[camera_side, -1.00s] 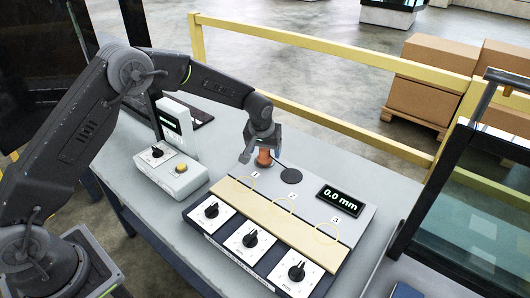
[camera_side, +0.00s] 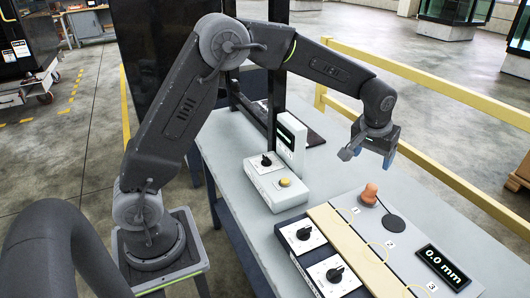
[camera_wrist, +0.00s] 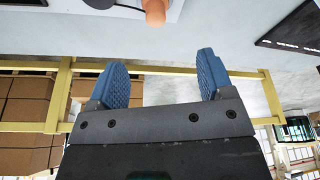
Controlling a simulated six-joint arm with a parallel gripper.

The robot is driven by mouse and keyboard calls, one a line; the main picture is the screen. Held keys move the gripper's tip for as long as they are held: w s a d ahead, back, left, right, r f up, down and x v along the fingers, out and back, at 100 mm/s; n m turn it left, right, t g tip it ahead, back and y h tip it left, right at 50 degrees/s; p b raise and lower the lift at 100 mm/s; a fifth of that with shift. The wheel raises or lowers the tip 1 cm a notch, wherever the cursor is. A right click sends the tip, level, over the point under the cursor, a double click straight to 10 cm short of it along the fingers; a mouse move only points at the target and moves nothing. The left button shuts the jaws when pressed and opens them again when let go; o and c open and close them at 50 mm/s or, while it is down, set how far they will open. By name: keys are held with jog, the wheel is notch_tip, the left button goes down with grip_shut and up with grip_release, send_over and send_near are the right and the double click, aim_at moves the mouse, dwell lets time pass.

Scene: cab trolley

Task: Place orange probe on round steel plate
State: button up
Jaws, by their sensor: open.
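The orange probe (camera_side: 369,194) stands upright on the grey panel, beside a dark round disc (camera_side: 394,223). The disc is the only solid round plate I can make out; I cannot tell if it is steel. My gripper (camera_side: 367,160) is open and empty, above the probe and apart from it. In the wrist view my blue finger pads (camera_wrist: 162,62) are spread with nothing between them. The probe (camera_wrist: 155,12) shows at the top edge, partly cut off, with the disc (camera_wrist: 100,3) to its left.
A white control box (camera_side: 278,184) stands to the left. A yellow rail (camera_side: 455,98) runs behind the table.

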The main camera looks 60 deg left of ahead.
jog(key=s+a+r+m+t, duration=0.1)
jog(key=s+r, duration=0.8)
jog(key=s, duration=0.1)
jog(key=s+m+t+h, duration=0.1)
jog(key=s+m, duration=0.2)
jog(key=s, duration=1.9)
jog(key=shift+a+r+t, duration=0.15)
jog(key=shift+a+t, duration=0.05)
jog(key=shift+t, duration=0.1)
